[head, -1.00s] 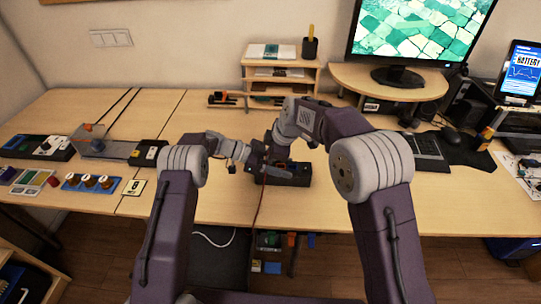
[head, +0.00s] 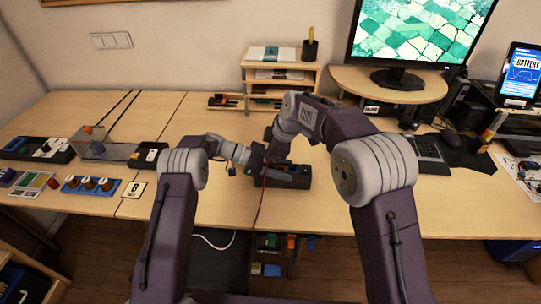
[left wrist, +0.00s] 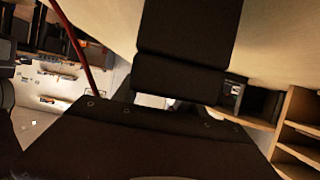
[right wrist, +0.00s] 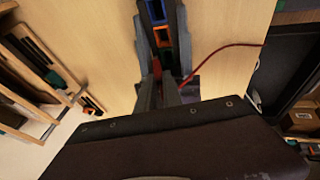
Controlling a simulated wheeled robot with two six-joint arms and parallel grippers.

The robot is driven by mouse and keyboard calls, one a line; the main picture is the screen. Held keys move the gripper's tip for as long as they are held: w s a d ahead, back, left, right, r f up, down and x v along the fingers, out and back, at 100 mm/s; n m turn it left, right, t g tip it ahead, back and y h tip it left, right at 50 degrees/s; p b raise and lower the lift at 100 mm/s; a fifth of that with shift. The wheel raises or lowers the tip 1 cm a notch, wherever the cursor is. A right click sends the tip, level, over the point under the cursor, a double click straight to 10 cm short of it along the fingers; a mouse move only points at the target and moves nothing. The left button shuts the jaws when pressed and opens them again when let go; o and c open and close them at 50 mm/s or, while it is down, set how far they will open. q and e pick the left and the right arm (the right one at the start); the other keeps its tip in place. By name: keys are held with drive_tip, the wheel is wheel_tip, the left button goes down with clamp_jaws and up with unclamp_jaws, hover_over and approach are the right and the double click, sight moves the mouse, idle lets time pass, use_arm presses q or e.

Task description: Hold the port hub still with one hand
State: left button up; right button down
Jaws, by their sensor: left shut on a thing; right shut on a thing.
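The port hub (head: 292,176) is a dark, long block on the desk in the head view, with coloured ports along its top. Blue, orange and green ports of the hub (right wrist: 156,28) show in the right wrist view. My left gripper (head: 256,160) is at the hub's left end, shut on it; the contact is mostly hidden. My right gripper (right wrist: 162,82) is shut on a red-cabled plug (right wrist: 157,69), close to the near end of the port row. Whether the plug touches a port cannot be told. A large dark block fills the upper middle of the left wrist view.
A red cable (head: 261,208) hangs over the desk's front edge. A wooden shelf (head: 279,75) and a monitor (head: 418,35) stand behind. A keyboard (head: 430,150) is to the right, and a blue tray of knobs (head: 91,186) to the left. Desk between tray and hub is mostly clear.

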drive_tip(key=shift+r, duration=0.55)
drive_tip(key=shift+a+r, duration=0.15)
drive_tip(key=shift+r, duration=1.9)
drive_tip(key=shift+s, duration=0.1)
use_arm(q)
drive_tip(key=o, duration=1.6)
use_arm(e)
drive_tip(key=shift+f, duration=0.1)
use_arm(q)
drive_tip(key=v, duration=1.2)
